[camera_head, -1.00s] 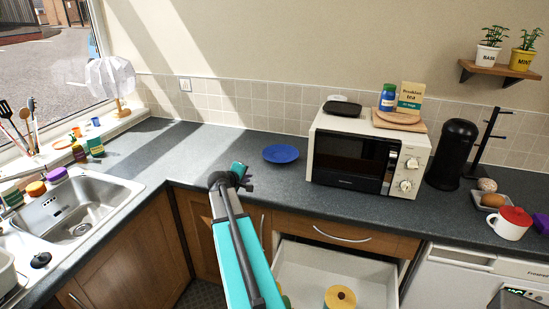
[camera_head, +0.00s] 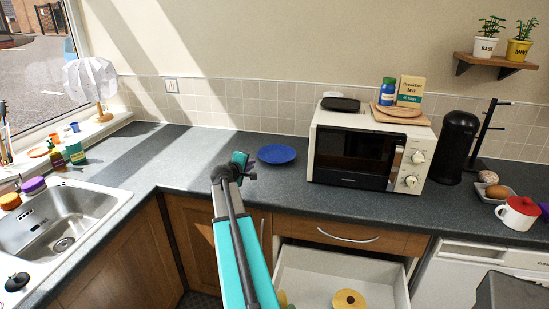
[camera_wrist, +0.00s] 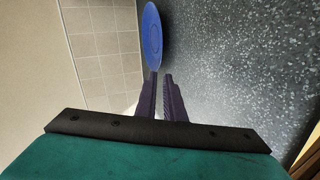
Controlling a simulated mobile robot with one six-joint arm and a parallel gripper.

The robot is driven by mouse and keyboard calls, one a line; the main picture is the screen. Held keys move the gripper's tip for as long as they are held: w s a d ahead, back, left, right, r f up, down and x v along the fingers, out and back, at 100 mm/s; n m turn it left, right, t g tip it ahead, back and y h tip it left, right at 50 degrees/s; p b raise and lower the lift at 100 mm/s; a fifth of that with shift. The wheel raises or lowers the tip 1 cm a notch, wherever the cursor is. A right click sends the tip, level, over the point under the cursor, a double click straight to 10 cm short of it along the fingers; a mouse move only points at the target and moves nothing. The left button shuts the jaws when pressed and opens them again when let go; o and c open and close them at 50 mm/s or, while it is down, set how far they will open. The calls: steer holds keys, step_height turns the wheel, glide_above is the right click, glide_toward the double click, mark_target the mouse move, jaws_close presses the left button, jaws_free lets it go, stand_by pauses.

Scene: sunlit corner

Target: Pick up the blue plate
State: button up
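The blue plate (camera_head: 277,154) lies flat on the dark speckled counter, left of the microwave and near the tiled wall. It also shows in the wrist view (camera_wrist: 152,36), just beyond my fingertips. My gripper (camera_head: 250,168) is above the counter, a little left of and nearer than the plate. In the wrist view my gripper (camera_wrist: 160,76) has its two dark fingers slightly apart with a narrow gap and nothing visible between them. The plate's near edge looks close to the fingertips; I cannot tell whether they touch.
A white microwave (camera_head: 369,150) stands right of the plate. A drawer (camera_head: 335,265) is open below the counter, with a yellow round item (camera_head: 349,300) inside. A sink (camera_head: 62,225) is at the left. The counter (camera_head: 200,160) left of the plate is clear.

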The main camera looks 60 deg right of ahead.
steer(key=shift+w, duration=0.15)
steer(key=shift+d+f, duration=0.1)
steer(key=shift+d, duration=0.05)
steer(key=p, duration=0.2)
glide_toward(261, 166)
steer(key=d+r, duration=0.1)
steer(key=w+d+r, duration=0.1)
steer(key=d, duration=0.1)
steer(key=shift+r, duration=0.1)
steer(key=shift+x, duration=0.75)
steer(key=shift+s, duration=0.1)
steer(key=shift+d+p, duration=0.15)
steer(key=shift+p, duration=0.15)
steer(key=shift+p+x, duration=0.85)
steer(key=shift+x, duration=0.5)
steer(key=shift+d+f+p, duration=0.2)
steer(key=shift+d+f, duration=0.1)
steer(key=shift+d, duration=0.2)
steer(key=shift+d+f+p, duration=0.2)
steer(key=shift+d+f, duration=0.1)
steer(key=shift+d, duration=0.25)
